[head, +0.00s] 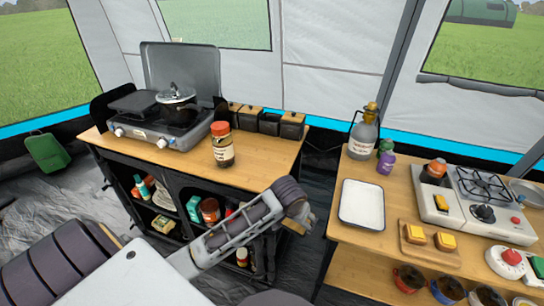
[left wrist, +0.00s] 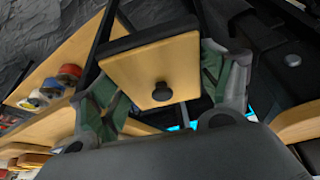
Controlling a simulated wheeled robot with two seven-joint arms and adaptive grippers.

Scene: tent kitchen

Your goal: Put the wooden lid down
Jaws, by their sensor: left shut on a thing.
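The wooden lid (left wrist: 140,62) is a square of light wood with a dark rim and a black knob (left wrist: 162,92). In the left wrist view it sits between the green-padded fingers of my left gripper (left wrist: 162,78), which is shut on it. In the head view my left gripper (head: 298,216) is low, in front of the right end of the left counter (head: 262,158). The lid is mostly hidden by the gripper there. My right gripper is not in view.
Several black canisters (head: 270,123) stand at the counter's back right. A red-capped jar (head: 222,145) and a camp stove (head: 160,120) share that counter. The right table holds a white tray (head: 361,205), a bottle (head: 363,140) and a second stove (head: 460,205). A gap separates the two.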

